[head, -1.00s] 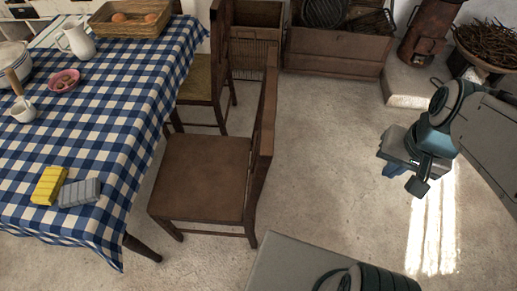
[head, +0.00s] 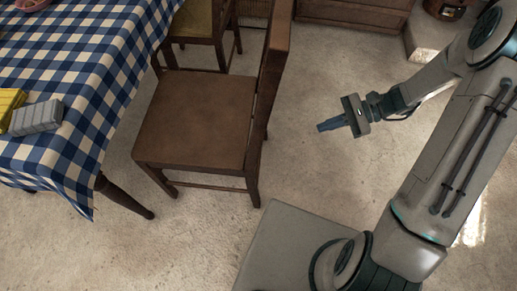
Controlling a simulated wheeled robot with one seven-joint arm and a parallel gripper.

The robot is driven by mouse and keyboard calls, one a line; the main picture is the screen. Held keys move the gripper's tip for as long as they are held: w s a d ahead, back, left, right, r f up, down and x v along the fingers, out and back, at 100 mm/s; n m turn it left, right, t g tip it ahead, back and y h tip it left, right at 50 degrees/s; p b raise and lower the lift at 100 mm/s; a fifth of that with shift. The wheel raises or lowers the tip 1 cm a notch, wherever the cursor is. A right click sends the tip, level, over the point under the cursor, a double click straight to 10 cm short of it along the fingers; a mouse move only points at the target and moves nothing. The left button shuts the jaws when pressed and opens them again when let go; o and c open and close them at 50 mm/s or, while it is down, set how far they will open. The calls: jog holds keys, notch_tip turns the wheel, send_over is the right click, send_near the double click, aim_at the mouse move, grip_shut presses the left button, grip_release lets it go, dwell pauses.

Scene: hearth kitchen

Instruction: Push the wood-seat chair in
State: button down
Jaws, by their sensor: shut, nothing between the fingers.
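The wood-seat chair (head: 195,118) stands in the middle of the head view. Its brown seat faces the table on the left, and its backrest (head: 271,75) is on the right side. A gap of bare floor shows between the seat's near part and the table leg. The table (head: 75,120) wears a blue and white checked cloth. My gripper (head: 322,127) is to the right of the backrest, apart from it, with its fingers shut and pointing left toward the chair.
A second chair with a woven seat (head: 192,22) stands behind the first, at the table's side. A wooden chest (head: 355,12) is at the back. A table leg (head: 127,196) slants onto the floor at the left.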

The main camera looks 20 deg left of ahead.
jog(key=w+a+f+m+t+y+b, duration=0.1)
jog(key=w+a+f+m+y+b, duration=0.2)
jog(key=f, duration=0.7)
jog(key=a+f+m+t+y+b, duration=0.1)
jog(key=f+m+y+b, duration=0.3)
jog(key=f, duration=0.6)
jog(key=x, duration=1.3)
jog(key=shift+w+a+f, duration=0.3)
jog(key=shift+a, duration=0.05)
